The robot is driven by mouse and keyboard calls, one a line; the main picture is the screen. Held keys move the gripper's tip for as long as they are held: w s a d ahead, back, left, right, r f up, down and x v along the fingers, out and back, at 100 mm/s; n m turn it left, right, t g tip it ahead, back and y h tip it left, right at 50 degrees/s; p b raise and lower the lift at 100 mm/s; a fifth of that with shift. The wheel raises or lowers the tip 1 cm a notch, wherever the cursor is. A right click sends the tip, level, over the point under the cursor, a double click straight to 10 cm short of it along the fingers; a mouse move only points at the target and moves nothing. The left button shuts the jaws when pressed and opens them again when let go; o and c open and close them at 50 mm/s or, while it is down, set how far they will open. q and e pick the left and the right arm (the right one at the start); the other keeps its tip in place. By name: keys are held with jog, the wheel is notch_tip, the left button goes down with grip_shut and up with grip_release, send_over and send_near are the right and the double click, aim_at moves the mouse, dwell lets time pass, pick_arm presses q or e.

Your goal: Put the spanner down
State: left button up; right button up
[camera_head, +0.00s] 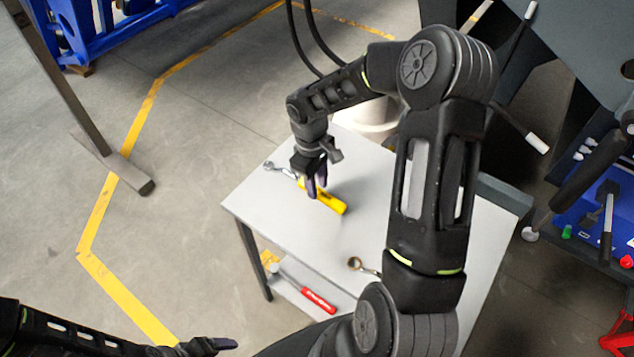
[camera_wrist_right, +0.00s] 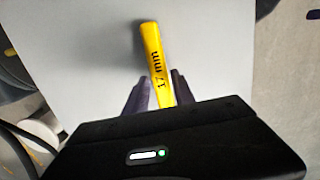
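The spanner (camera_head: 328,200) has a yellow handle and a metal head at its left end in the head view. It is at the grey table top; whether it touches the surface I cannot tell. In the right wrist view its handle (camera_wrist_right: 153,50) reads "17 mm" and runs between the two fingers. My right gripper (camera_head: 316,188) points down over the table, with its fingers close against both sides of the handle. My left gripper (camera_head: 222,344) is low at the bottom edge, away from the table, and its finger gap does not show.
The table (camera_head: 270,215) has clear room around the spanner. Another metal tool (camera_head: 356,264) lies nearer, partly hidden by my right arm. A red-handled tool (camera_head: 318,301) is on the lower shelf. A white round object (camera_head: 372,118) stands behind the table.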

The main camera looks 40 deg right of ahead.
jog(key=o, duration=0.3)
notch_tip(320, 180, up, 12)
jog(key=w+b, duration=0.1)
jog(key=shift+a+r, duration=0.15)
jog(key=shift+a, duration=0.05)
dwell(0.4)
dwell(0.7)
